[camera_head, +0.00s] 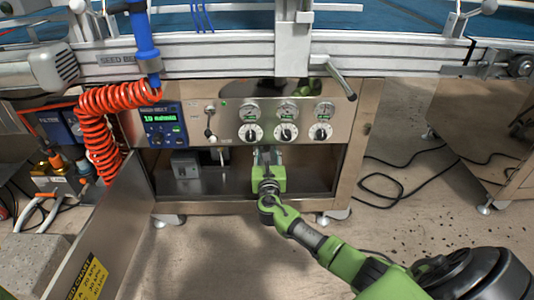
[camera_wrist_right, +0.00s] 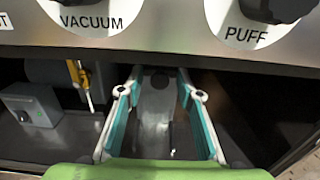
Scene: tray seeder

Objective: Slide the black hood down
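A dark shape (camera_head: 275,88) lies along the top of the steel panel, above the gauges. I cannot tell whether it is the black hood or a reflection. My right gripper (camera_head: 268,153) is low in front of the machine, below the gauges and dials, at the open cabinet bay. In the right wrist view its two teal-padded fingers (camera_wrist_right: 156,92) stand apart, pointing into the bay. A grey rounded part (camera_wrist_right: 154,112) shows between them; I see no clear contact with it. No black hood shows clearly in the wrist view. My left gripper is not in view.
The panel has dials, such as VACUUM (camera_wrist_right: 90,15) and PUFF (camera_wrist_right: 248,20), and a blue display box (camera_head: 163,124). A red coiled hose (camera_head: 95,135) hangs at left by an open door (camera_head: 125,225). A crank handle (camera_head: 341,80) juts out above right. Cables (camera_head: 400,185) lie on the floor.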

